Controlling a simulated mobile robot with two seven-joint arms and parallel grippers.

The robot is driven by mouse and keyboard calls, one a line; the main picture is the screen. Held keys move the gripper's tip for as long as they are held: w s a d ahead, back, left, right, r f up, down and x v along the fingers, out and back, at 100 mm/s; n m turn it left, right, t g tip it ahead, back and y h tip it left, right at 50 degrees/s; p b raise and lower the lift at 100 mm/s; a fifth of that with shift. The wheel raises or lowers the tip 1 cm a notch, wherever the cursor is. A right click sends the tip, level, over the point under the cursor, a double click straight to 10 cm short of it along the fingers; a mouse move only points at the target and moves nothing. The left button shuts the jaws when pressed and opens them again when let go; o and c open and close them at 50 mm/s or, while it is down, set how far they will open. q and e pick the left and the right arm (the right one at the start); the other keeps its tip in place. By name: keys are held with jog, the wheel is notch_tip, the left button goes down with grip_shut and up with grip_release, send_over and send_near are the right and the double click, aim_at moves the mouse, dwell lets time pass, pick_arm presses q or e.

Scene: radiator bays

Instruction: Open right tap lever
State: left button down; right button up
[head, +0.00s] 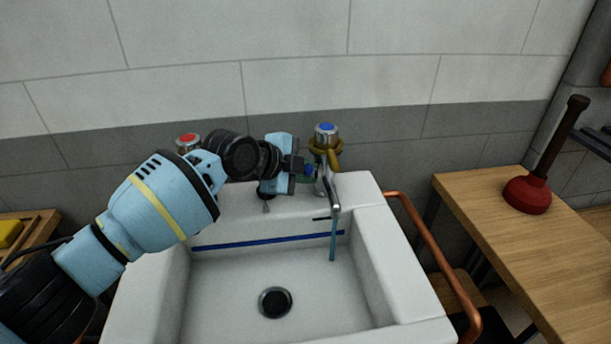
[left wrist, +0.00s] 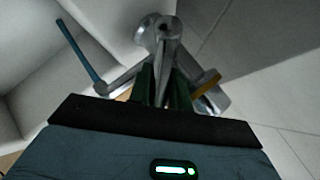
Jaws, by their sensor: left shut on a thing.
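The right tap (head: 326,133) has a blue cap, a brass-coloured collar and a chrome body and spout. It stands on the sink's back rim. My left gripper (head: 306,172) comes in from the left and is at the tap's left side. In the left wrist view, its green fingers (left wrist: 164,88) are shut on a slim chrome part, seemingly the tap lever (left wrist: 165,55), that runs out from the tap body. The lever is mostly hidden in the head view. A thin blue streak (head: 333,240) extends down from the spout's end. My right gripper is not in view.
The left tap (head: 188,139), with a red cap, is partly behind my left arm. The white sink (head: 416,290) has a dark drain (head: 275,302). A copper pipe (head: 433,250) runs along its right side. A red plunger (head: 528,194) stands on the wooden table (head: 480,195).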

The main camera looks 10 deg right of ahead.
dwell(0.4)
pick_arm(q)
jog(key=shift+w, duration=0.1)
jog(key=c, duration=1.3)
grip_release()
jog(key=shift+r, duration=0.1)
